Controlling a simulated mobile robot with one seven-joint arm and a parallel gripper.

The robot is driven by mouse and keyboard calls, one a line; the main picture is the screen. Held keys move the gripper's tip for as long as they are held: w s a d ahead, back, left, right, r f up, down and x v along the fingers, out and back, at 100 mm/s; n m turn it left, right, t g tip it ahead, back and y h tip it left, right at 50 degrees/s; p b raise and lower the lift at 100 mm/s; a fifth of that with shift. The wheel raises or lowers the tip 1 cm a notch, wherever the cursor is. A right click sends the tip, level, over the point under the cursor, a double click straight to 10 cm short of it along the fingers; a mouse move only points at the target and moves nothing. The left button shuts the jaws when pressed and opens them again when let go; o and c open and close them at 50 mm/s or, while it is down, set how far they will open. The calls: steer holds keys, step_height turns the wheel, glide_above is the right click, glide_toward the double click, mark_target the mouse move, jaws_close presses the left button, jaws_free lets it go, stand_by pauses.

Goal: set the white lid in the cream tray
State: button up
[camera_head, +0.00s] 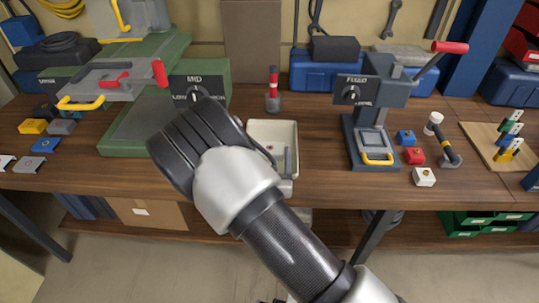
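The cream tray (284,130) stands on the bench in the middle, and my arm covers its left and front parts. A narrow grey shape shows inside its right side; I cannot tell what it is. I cannot tell for sure which is the white lid. My arm reaches up from the bottom right, its dark wrist left of the tray. My gripper's fingers are not discernible behind the arm.
A green-based press (150,125) fills the left, and a grey press (372,140) with a red-tipped lever stands right of the tray. Small coloured blocks and a peg board (500,150) occupy the right.

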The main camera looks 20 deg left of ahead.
steer(key=o, duration=0.3)
steer(key=shift+r+p, duration=0.35)
steer(key=shift+p, duration=0.05)
steer(key=v, duration=1.2)
steer(key=shift+f, duration=0.15)
